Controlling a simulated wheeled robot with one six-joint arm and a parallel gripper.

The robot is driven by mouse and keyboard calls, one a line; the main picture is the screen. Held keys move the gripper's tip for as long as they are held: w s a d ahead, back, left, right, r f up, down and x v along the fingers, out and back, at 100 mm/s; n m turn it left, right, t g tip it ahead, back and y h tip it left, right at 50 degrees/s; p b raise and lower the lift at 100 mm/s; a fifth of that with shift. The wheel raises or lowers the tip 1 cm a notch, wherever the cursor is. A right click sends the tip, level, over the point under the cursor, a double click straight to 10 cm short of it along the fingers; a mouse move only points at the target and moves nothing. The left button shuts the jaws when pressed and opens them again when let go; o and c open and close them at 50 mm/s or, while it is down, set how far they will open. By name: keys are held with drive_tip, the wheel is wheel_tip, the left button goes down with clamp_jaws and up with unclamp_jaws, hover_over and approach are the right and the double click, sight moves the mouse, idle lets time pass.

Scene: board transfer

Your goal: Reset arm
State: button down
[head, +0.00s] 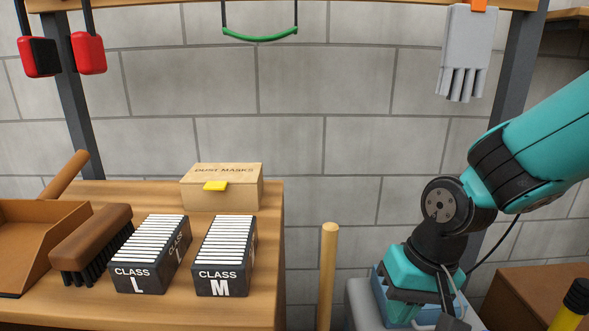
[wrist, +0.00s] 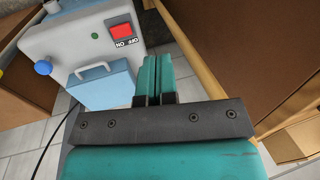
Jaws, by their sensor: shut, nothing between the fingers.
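My teal gripper (wrist: 153,78) reaches into the wrist view from below. Its two fingers are together with nothing between them. In the head view my arm comes in from the right and bends down at the lower right, with the fingertips not clearly visible there. In the wrist view a grey machine (wrist: 80,42) with a red switch (wrist: 121,32), a blue knob (wrist: 43,68) and a light-blue handled front (wrist: 100,85) stands beyond the fingers. In the head view part of this machine (head: 361,305) shows under my arm.
Left in the head view, a wooden table (head: 265,300) holds a CLASS L box (head: 138,278), a CLASS M box (head: 222,280), a dust masks box (head: 235,190), a brush (head: 92,238) and a dustpan (head: 30,240). A wooden pole (head: 327,275) stands between table and machine.

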drive_tip(key=s+r+n+y, duration=0.1)
drive_tip(key=s+r+n, duration=0.5)
drive_tip(key=s+r, duration=0.4)
wheel_tip(320, 180, up, 17)
drive_tip(key=s+p, duration=0.1)
drive_tip(key=p, duration=1.6)
drive_tip(key=shift+s+a+f+n+p, duration=0.2)
drive_tip(key=shift+a+n+p, duration=0.1)
drive_tip(key=shift+a+p, duration=0.1)
